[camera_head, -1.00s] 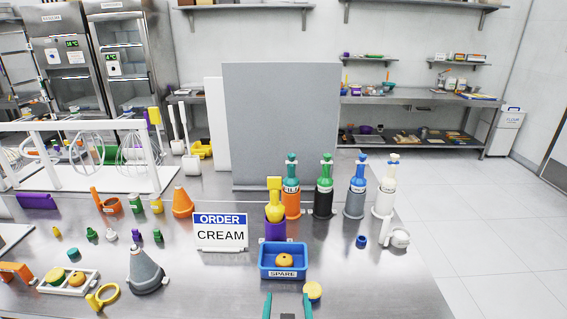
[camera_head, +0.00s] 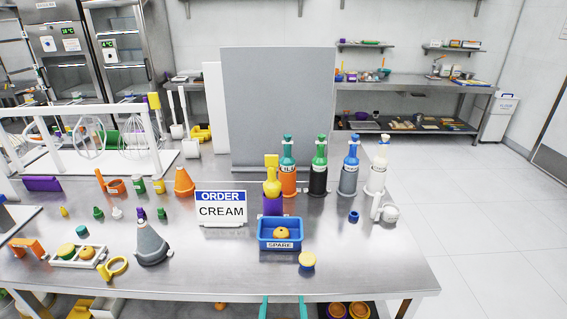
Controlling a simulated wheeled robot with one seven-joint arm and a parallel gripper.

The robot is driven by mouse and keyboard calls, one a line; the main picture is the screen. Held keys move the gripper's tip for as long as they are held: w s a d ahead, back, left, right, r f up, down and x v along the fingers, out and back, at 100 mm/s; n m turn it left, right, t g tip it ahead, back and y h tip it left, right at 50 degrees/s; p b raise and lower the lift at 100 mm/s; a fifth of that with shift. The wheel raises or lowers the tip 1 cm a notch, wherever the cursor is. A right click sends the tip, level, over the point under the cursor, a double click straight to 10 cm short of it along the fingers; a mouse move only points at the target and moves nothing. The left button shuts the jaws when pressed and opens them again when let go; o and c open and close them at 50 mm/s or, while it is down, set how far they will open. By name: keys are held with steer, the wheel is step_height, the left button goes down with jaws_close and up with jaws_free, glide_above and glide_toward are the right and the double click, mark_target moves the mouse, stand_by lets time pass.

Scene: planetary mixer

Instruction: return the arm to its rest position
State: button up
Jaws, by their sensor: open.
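My gripper (camera_head: 284,308) shows at the bottom edge of the head view as two teal fingers, spread apart with nothing seen between them. It appears in front of the steel table's near edge; the rest of it is cut off by the frame. The steel table (camera_head: 370,270) lies beyond it.
An ORDER CREAM sign (camera_head: 221,209) stands left of the bin. Several bottles stand in a row behind, including a black one (camera_head: 319,168). A grey cone (camera_head: 151,245) and a white tray (camera_head: 78,256) are at left. The table's front right is clear.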

steer(key=s+f, duration=0.4)
steer(key=s, duration=0.5)
steer(key=s+f, duration=0.5)
steer(key=s, duration=0.4)
steer(key=s+r+t, duration=0.1)
steer(key=s+r, duration=0.2)
steer(key=s, duration=1.3)
steer(key=shift+t, duration=0.4)
steer(key=shift+r, duration=0.1)
